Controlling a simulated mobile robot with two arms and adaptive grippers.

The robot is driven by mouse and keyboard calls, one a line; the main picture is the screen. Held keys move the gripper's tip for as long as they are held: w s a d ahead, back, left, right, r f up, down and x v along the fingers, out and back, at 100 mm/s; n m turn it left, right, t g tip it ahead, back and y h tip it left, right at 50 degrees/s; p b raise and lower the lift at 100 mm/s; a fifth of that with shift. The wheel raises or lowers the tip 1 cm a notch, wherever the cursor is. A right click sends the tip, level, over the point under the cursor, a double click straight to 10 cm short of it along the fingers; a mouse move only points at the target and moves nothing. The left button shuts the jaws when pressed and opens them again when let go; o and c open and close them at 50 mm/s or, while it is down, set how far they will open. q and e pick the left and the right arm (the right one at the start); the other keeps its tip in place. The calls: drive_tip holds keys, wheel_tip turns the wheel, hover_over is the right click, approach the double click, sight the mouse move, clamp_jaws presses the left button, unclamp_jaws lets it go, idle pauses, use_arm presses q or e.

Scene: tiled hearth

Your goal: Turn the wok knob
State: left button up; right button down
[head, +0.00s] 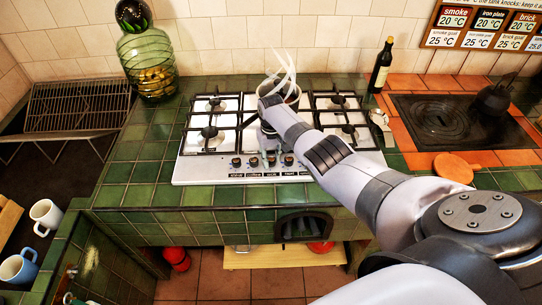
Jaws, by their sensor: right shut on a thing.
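The white gas hob (200,170) is set in the green tiled counter, with a row of dark knobs along its front edge and small labels too small to read surely. My right arm reaches in from the lower right across the hob. Its gripper (270,148) points down at the front edge, shut at a knob in the middle of the row, which I take to be the wok knob (271,161). The fingers are small and partly hidden by the wrist, so the knob's angle is unclear. My left gripper is out of view.
A pot (291,93) with pale curved wisps above it stands on the hob behind my wrist. A wine bottle (381,66) stands at the back right, and a green glass jar (150,68) at the back left. Green counter left of the hob is clear.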

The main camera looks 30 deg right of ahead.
sight(271, 158)
drive_tip(key=m+p, duration=0.1)
drive_tip(key=m, duration=0.5)
drive_tip(key=shift+w+r, duration=0.1)
drive_tip(key=shift+r, duration=0.05)
drive_tip(key=shift+d, duration=0.1)
idle(0.3)
drive_tip(key=c, duration=1.7)
unclamp_jaws()
drive_tip(key=shift+o, duration=0.8)
drive_tip(key=shift+r, duration=0.1)
wheel_tip(271, 158, up, 12)
